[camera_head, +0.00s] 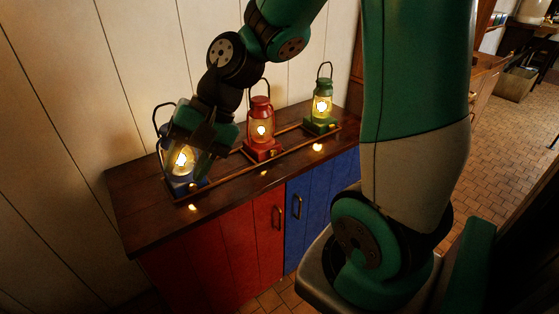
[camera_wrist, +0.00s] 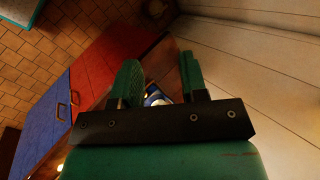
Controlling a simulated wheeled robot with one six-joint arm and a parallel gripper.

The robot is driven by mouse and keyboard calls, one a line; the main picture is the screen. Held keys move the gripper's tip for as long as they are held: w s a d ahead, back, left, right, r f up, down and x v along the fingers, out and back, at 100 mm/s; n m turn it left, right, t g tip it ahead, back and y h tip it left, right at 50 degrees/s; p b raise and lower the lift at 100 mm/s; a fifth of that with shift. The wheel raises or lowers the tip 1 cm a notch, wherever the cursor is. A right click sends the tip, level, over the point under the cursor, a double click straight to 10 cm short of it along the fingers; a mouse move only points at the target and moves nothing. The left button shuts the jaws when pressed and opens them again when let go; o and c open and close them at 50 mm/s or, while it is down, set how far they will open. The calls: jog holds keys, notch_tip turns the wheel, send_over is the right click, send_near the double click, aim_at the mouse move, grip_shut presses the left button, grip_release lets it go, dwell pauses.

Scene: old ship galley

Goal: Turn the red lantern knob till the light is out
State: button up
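The red lantern (camera_head: 261,130) stands upright in the middle of a row on the cabinet top, and its light is on. A small brass-coloured spot at its base may be its knob (camera_head: 273,154); it is too small to be sure. The blue lantern (camera_head: 184,165) at the left and the green lantern (camera_head: 322,105) at the right are also lit. My gripper (camera_head: 205,140) is at the blue lantern, partly covering it, left of the red one. In the wrist view my gripper (camera_wrist: 160,78) is open, with part of the blue lantern (camera_wrist: 155,96) showing between its fingers.
The lanterns stand along a wooden rail (camera_head: 233,168) on the dark cabinet top (camera_head: 140,200). The cabinet has a red door (camera_head: 235,235) and a blue door (camera_head: 320,200). A pale plank wall (camera_head: 60,110) rises close behind. Tiled floor (camera_head: 500,130) lies open at the right.

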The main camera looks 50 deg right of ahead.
jog(key=w+d+f+m+t+y+b, duration=0.1)
jog(key=w+d+f+m+t, duration=0.1)
jog(key=w+d+f+m, duration=0.25)
jog(key=w+d+f+m+t+b, duration=0.1)
jog(key=d+f+m+t+b, duration=0.15)
jog(key=d+m, duration=0.4)
jog(key=m+t+h+b, duration=0.4)
jog(key=m+t+h, duration=0.4)
jog(key=m, duration=1.8)
send_near(275, 154)
jog(key=p+x, duration=0.1)
jog(key=x, duration=0.7)
jog(key=shift+w, duration=0.4)
jog(key=shift+f, duration=0.1)
jog(key=c, duration=0.7)
